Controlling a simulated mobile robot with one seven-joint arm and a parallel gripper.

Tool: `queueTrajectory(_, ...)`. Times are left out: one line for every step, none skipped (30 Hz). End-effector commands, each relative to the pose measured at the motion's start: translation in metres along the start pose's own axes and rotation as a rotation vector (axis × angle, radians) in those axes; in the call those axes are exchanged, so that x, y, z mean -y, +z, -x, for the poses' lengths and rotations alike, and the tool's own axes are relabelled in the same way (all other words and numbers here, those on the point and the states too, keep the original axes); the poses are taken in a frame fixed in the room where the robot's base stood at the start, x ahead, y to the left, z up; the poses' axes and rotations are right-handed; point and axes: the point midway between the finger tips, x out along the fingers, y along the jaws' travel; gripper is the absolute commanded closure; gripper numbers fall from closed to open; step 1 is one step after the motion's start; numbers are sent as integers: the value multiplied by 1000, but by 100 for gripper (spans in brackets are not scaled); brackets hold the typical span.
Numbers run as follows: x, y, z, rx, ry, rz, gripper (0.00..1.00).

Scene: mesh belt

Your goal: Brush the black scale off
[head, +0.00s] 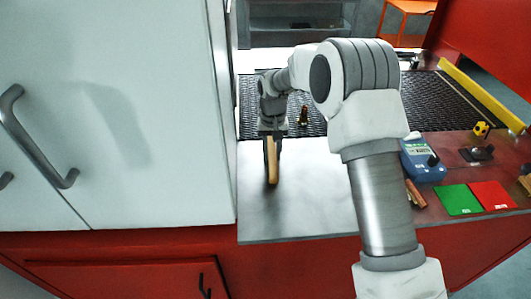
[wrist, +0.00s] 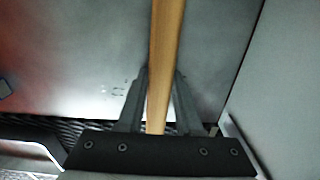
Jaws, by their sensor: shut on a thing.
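My gripper (head: 272,148) is over the far left part of the bare metal plate, close to the mesh belt's near edge. It is shut on a long wooden handle (head: 272,165), which sticks out toward me. In the wrist view the handle (wrist: 164,60) runs from the top edge down between both fingers (wrist: 160,88). No bristles show in either view. A small brown, copper-coloured piece (head: 303,115) is on the dark mesh belt (head: 330,118), just right of my gripper. It is too small to tell whether black scale is on it.
A tall white cabinet (head: 120,110) closes off the left side. On the right are a blue meter (head: 418,160), a green pad (head: 458,200), a red pad (head: 492,195) and a yellow device on a stand (head: 481,131). A yellow rail (head: 480,95) borders the belt. The metal plate (head: 310,205) is clear.

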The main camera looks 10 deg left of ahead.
Motion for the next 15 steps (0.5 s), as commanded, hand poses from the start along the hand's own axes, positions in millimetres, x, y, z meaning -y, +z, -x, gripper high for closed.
queueTrajectory(-3,1,-2,4,3,-1,100)
queueTrajectory(-4,1,-3,4,3,-1,100)
queueTrajectory(-5,1,-3,4,4,-1,100)
queueTrajectory(-7,1,-3,4,4,-2,100)
queueTrajectory(-9,1,-3,4,4,-2,100)
queueTrajectory(-12,1,-2,5,4,-2,100)
queueTrajectory(-14,0,-2,5,4,-2,100)
queueTrajectory(-17,0,-2,5,4,-2,100)
queueTrajectory(-21,0,-2,5,4,-3,100)
queueTrajectory(-24,0,-2,6,4,-4,100)
queueTrajectory(-26,0,-2,6,4,-4,100)
queueTrajectory(-30,0,-2,6,4,-3,100)
queueTrajectory(-32,0,-2,6,4,-2,100)
queueTrajectory(-35,0,-2,7,4,-2,100)
queueTrajectory(-38,0,-2,7,4,-3,100)
